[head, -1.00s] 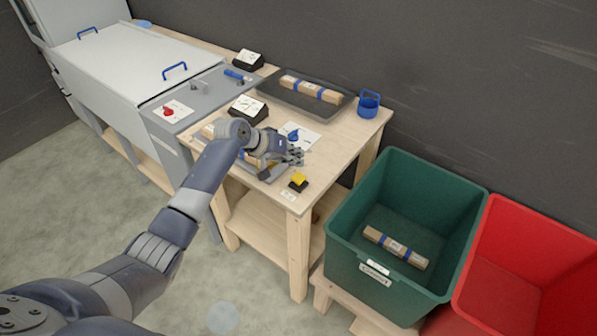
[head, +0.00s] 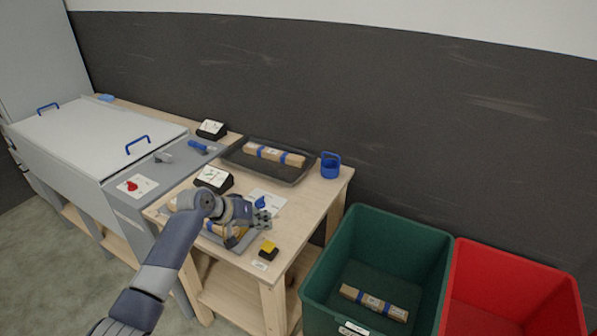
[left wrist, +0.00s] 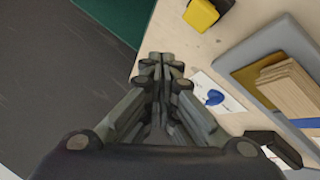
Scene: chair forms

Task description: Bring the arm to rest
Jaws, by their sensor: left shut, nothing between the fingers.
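My left arm reaches in from the left in the head view. My left gripper (head: 262,218) is over the front part of the wooden table (head: 318,197), beside a blue knob on a white card (head: 268,200). In the left wrist view the left gripper (left wrist: 162,70) has its fingers together with nothing between them. A grey tray (left wrist: 280,75) with wooden strips (left wrist: 288,92) shows to its right; in the head view the arm partly hides it. My right gripper is in neither view.
A yellow-topped black block (head: 268,251) sits near the table's front corner. A dark tray (head: 285,176) holds a strapped wood bundle (head: 272,154), with a blue holder (head: 330,165) to its right. A green bin (head: 430,265) holding another bundle (head: 374,301) and a red bin (head: 510,290) stand at the right.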

